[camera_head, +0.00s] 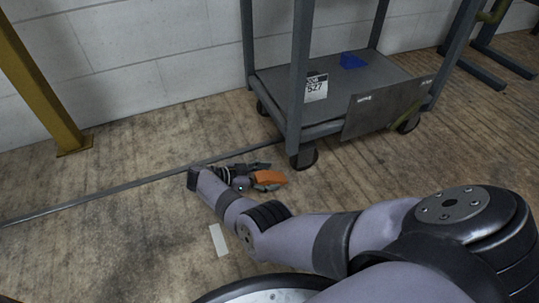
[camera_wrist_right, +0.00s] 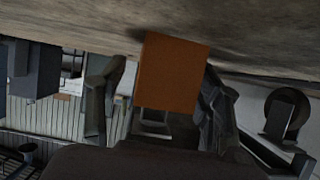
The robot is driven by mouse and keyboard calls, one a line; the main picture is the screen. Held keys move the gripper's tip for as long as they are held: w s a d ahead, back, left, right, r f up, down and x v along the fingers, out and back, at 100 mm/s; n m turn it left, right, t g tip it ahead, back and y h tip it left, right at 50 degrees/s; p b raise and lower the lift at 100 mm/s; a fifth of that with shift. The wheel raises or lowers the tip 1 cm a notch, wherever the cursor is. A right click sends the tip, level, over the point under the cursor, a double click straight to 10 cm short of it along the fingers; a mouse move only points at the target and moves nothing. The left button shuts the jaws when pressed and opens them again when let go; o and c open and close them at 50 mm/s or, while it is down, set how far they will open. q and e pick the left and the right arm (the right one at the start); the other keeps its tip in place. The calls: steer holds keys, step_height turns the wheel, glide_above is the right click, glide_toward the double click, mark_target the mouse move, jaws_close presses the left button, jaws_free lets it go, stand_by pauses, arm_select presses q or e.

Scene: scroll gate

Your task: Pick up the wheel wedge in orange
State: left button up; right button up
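The orange wheel wedge (camera_head: 270,177) lies on the wooden floor just in front of the cart. My right gripper (camera_head: 266,176) is low at the floor with its dark fingers on either side of the wedge. In the right wrist view, the orange wedge (camera_wrist_right: 172,72) stands between the two fingers of the right gripper (camera_wrist_right: 165,75). A gap shows between the left finger and the wedge; the right finger is close to it, and contact there is unclear. The gripper looks open. My left gripper is not in view.
A grey cart (camera_head: 334,128) on black wheels stands behind the wedge, with a blue item (camera_head: 352,61) on its deck. Its near wheel (camera_head: 304,158) is close to the gripper. A yellow post (camera_head: 40,85) stands at left. The floor at left is mostly clear.

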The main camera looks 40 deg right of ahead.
steer(key=c, duration=1.2)
steer(key=shift+c, duration=0.3)
steer(key=shift+d+r, duration=0.1)
